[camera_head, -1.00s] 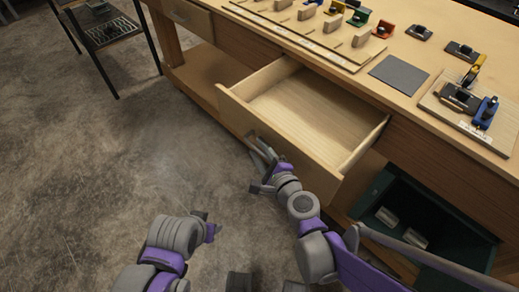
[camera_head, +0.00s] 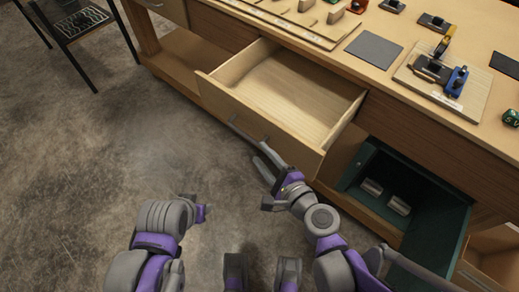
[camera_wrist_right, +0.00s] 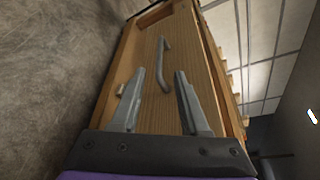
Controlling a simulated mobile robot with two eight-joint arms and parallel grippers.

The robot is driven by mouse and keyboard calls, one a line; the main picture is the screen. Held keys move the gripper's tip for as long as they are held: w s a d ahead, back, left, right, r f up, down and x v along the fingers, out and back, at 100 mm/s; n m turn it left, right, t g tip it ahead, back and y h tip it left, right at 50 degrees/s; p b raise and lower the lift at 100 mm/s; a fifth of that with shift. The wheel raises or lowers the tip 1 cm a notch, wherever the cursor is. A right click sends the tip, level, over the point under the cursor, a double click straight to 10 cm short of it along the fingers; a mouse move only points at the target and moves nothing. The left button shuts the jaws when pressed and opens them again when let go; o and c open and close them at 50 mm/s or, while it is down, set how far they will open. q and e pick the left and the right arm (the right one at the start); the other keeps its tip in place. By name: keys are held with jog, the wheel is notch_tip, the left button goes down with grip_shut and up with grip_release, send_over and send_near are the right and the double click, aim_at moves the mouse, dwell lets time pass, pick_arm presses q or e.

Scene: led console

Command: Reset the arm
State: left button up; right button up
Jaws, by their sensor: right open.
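My right gripper (camera_head: 265,187) is open and empty just in front of the pulled-out wooden drawer (camera_head: 290,134). In the right wrist view its two fingers (camera_wrist_right: 158,100) are spread apart, with the drawer's grey bar handle (camera_wrist_right: 164,65) beyond them and not between the tips. The handle also shows on the drawer front in the head view (camera_head: 248,130). The drawer is open and its visible inside is empty. My left arm (camera_head: 158,235) is low at the left of the head view; its gripper end (camera_head: 200,207) is small, and its jaws cannot be made out.
The workbench top (camera_head: 420,40) holds a grey mat (camera_head: 374,49), a board with blue and yellow clamps (camera_head: 440,82) and several blocks at the back.

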dwell(0.5)
jog(key=s+d+f+n+g+h, duration=0.4)
jog(key=s+d+n, duration=0.2)
jog(key=d+n, duration=0.3)
jog(key=s+d+f+n+g+h, duration=0.3)
jog(key=s+d+n+g+h, duration=0.15)
jog(key=d+n, duration=0.4)
pick_arm(q)
notch_tip(320, 180, up, 14)
jog(key=w+p, duration=0.2)
jog(key=p, duration=1)
jog(key=shift+f+t, duration=0.25)
jog(key=shift+t, duration=0.05)
pick_arm(e)
notch_tip(320, 180, up, 13)
jog(key=d+t, duration=0.1)
jog(key=shift+w+d+h, duration=0.35)
jog(key=shift+w, duration=0.1)
jog(key=shift+s+r, duration=0.1)
jog(key=shift+s, duration=0.05)
